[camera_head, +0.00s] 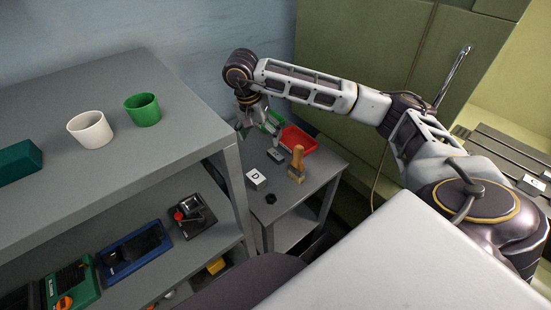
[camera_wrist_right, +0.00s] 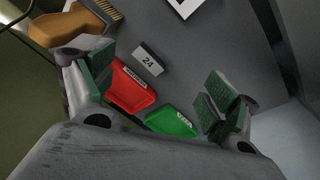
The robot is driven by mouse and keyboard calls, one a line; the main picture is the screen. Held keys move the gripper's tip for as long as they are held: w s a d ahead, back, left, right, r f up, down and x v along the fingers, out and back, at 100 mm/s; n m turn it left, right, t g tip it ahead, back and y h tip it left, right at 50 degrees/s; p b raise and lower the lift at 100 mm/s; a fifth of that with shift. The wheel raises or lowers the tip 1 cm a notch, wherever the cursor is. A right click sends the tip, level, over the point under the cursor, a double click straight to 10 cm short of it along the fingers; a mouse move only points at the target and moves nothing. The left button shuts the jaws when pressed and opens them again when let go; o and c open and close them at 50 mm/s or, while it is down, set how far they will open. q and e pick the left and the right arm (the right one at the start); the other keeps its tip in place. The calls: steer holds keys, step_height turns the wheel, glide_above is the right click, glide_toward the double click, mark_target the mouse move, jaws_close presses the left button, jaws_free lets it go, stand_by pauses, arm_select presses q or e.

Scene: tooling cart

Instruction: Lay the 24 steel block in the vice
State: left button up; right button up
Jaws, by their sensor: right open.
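The steel block marked 24 (camera_wrist_right: 149,60) is a small grey bar lying on the small grey cart (camera_head: 318,178). It also shows in the head view (camera_head: 276,155), just below my right gripper. My right gripper (camera_head: 262,123) is above the cart's far end, fingers pointing down. In the right wrist view, its padded fingers (camera_wrist_right: 158,88) are wide apart with nothing between them; the block appears between and beyond them, apart from both. I cannot make out a vice for certain in either view. My left gripper is not in view.
On the cart are a red tray (camera_wrist_right: 130,90), a green tray (camera_wrist_right: 171,123), a wooden-handled brush (camera_head: 297,165), a white block marked D (camera_head: 257,178) and a black nut (camera_head: 271,198). A taller shelf (camera_head: 190,135) with cups stands at left. A slotted table (camera_head: 500,150) is at right.

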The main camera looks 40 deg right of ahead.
arm_select(q)
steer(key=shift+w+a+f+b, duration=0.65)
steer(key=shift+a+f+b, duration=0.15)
steer(key=shift+b, duration=0.05)
arm_select(e)
steer(key=shift+s+d+r+m+t+h, duration=0.15)
steer(key=shift+m+h, duration=0.5)
steer(key=shift+m, duration=0.9)
steer(key=shift+w+r+m+t+h, duration=0.2)
steer(key=shift+m+h, duration=0.45)
steer(key=shift+m, duration=0.9)
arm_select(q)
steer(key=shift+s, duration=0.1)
